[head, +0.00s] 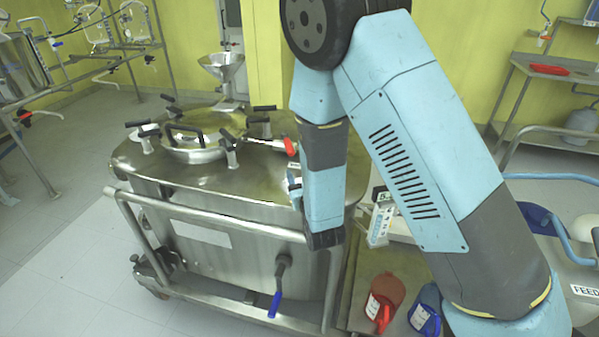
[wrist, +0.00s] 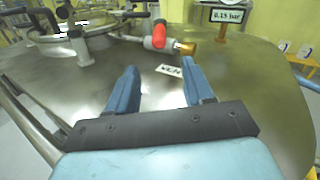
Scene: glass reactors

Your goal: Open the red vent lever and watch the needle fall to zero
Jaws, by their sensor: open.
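The red vent lever (wrist: 159,33) stands on a short metal valve with a brass end, above the steel vessel top (wrist: 60,85). In the head view the lever (head: 290,147) shows just left of my arm. My gripper (wrist: 160,78) is open and empty, its two blue fingers apart over the vessel top, short of the lever and not touching it. A white label (wrist: 168,70), partly readable as "VEN", lies between the fingers and the valve. A display (wrist: 227,15) behind reads about 0.15 bar. I see no needle. My arm hides part of the vessel's right side.
The round hatch (head: 192,150) with black clamp handles is left of the lever. A rail (head: 220,217) runs along the vessel front. A red jug (head: 383,300) and a blue jug (head: 428,310) stand low at the right. Floor at left is clear.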

